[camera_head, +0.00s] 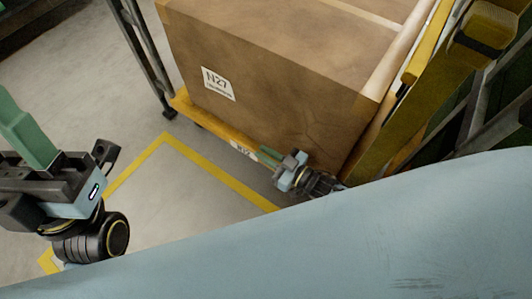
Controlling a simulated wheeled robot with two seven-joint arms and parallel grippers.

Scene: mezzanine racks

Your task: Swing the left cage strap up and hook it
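I cannot make out the left cage strap or its hook in the head view. A large brown cardboard box (275,95) marked N27 sits on a yellow-edged base (222,139). My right gripper (268,156) is low at the front of the box, close to the labelled yellow edge. Its green fingertips are small, and I cannot tell whether they touch the edge or hold anything. My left gripper (28,138) is at the left edge of the view over the floor, away from the box. Its green fingers are partly cut off, so its opening is unclear.
A dark metal post (147,58) stands left of the box. Yellow uprights (440,80) and grey framework crowd the right side. Yellow lines (140,165) mark the grey floor, which is clear between my grippers. My own pale blue body part hides the lower right.

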